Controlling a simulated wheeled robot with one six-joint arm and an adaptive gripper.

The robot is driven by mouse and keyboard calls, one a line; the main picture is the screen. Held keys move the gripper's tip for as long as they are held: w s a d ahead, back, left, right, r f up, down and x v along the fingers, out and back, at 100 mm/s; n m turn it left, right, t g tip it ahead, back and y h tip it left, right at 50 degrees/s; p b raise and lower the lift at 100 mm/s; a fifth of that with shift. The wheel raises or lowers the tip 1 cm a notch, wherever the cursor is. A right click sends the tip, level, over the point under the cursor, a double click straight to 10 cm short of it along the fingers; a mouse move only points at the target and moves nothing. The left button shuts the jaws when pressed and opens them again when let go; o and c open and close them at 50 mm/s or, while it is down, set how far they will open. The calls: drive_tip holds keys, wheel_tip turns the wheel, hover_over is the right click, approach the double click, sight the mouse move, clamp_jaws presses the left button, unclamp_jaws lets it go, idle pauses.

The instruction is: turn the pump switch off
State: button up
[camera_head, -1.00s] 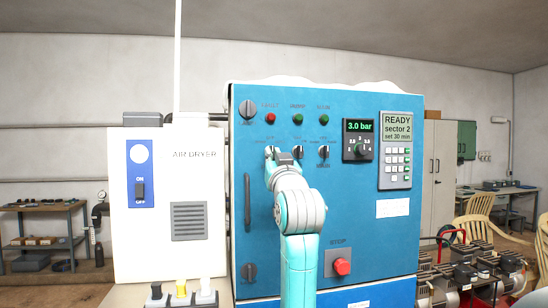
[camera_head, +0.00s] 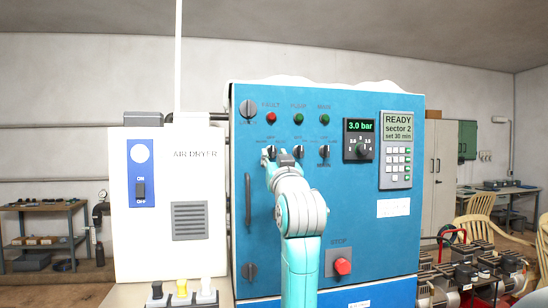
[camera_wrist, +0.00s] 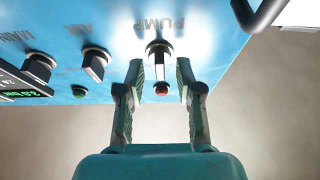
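The pump switch (camera_wrist: 158,52) is a dark knob with a pale, lit lever or face on the blue panel (camera_head: 375,250). In the wrist view it lies under the upside-down PUMP label, a little beyond my fingertips. My gripper (camera_wrist: 160,78) is open, with one finger on each side of the line to the switch. I see no clear contact. In the head view my gripper (camera_head: 279,158) is in front of the left end of the switch row and mostly hides the pump switch.
The air switch (camera_wrist: 95,62) and main switch (camera_wrist: 39,68) are alongside. A red lamp (camera_wrist: 161,89) shows between my fingers. The air dryer (camera_head: 172,250) stands left.

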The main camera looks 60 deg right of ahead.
drive_tip(key=v, duration=1.1)
drive_tip(key=shift+f, duration=0.2)
drive_tip(key=w+a+f+n+t+y, duration=0.1)
drive_tip(key=w+a+f+y, duration=0.2)
drive_tip(key=f, duration=0.6)
drive_tip(key=w+a+f+n+t+y, duration=0.1)
drive_tip(key=w+a+f+n+y, duration=0.2)
drive_tip(key=f, duration=0.7)
drive_tip(key=w+a+f+t+y, duration=0.1)
drive_tip(key=w+a+f, duration=0.3)
drive_tip(key=f, duration=0.5)
drive_tip(key=s+a+f+n+y, duration=0.1)
drive_tip(key=s+a+f+y, duration=0.15)
drive_tip(key=a+f, duration=0.5)
drive_tip(key=s+a+f+n+y, duration=0.2)
drive_tip(key=s+a+f, duration=0.25)
drive_tip(key=f, duration=0.55)
drive_tip(key=s+a+f+n+g+y, duration=0.1)
drive_tip(key=s+a+f+y, duration=0.1)
drive_tip(key=s, duration=0.6)
drive_tip(key=s+a+f+n+y, duration=0.1)
drive_tip(key=s+a+f, duration=0.4)
drive_tip(key=s+a, duration=0.2)
drive_tip(key=s+a+f+g+y, duration=0.1)
drive_tip(key=s+a+f, duration=0.3)
drive_tip(key=s, duration=0.7)
drive_tip(key=shift+s+a+n+g+y, duration=0.2)
drive_tip(key=shift+a+n+g+y, duration=0.15)
drive_tip(key=shift+a+y, duration=0.35)
